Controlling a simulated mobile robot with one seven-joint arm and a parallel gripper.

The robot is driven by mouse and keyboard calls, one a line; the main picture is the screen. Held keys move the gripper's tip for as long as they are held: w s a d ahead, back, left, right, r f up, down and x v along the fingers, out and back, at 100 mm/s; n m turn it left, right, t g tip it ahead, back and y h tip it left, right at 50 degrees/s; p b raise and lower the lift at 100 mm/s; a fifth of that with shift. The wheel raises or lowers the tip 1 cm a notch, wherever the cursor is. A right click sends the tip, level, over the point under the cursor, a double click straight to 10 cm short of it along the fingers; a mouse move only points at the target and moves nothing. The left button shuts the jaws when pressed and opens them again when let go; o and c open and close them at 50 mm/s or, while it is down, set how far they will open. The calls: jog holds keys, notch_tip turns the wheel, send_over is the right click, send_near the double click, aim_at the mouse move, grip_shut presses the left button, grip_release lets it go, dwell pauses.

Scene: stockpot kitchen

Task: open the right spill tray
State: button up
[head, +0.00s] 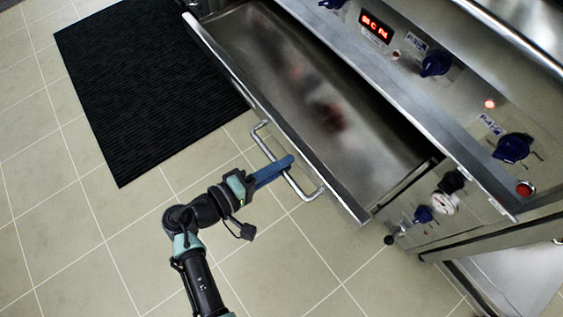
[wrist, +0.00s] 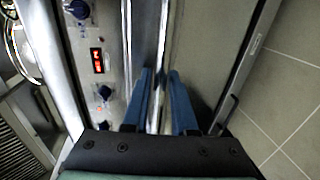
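One long steel spill tray (head: 215,57) stands pulled out from under the control panel, with its inside exposed and dark reddish stains on its floor. Its bar handle (head: 305,196) is on the front face, on the floor side. My gripper (head: 290,162) overlaps the handle in the head view. In the wrist view, the two blue fingers (wrist: 162,90) are apart with no object clearly held between them. There the tray (wrist: 212,45) lies beyond and to the right of the fingers, and a handle-like bar (wrist: 229,112) shows to their right, outside the gap.
The control panel (head: 460,95) has blue knobs, a red display and a red button. A valve with a gauge (head: 445,203) is beside the tray's right end. A black mat (head: 150,85) lies on the tiled floor. The floor (head: 100,240) in front is clear.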

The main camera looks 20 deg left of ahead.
jog(key=shift+o, duration=1.2)
jog(key=p+v, duration=0.2)
jog(key=v, duration=1.1)
jog(key=shift+p, duration=0.35)
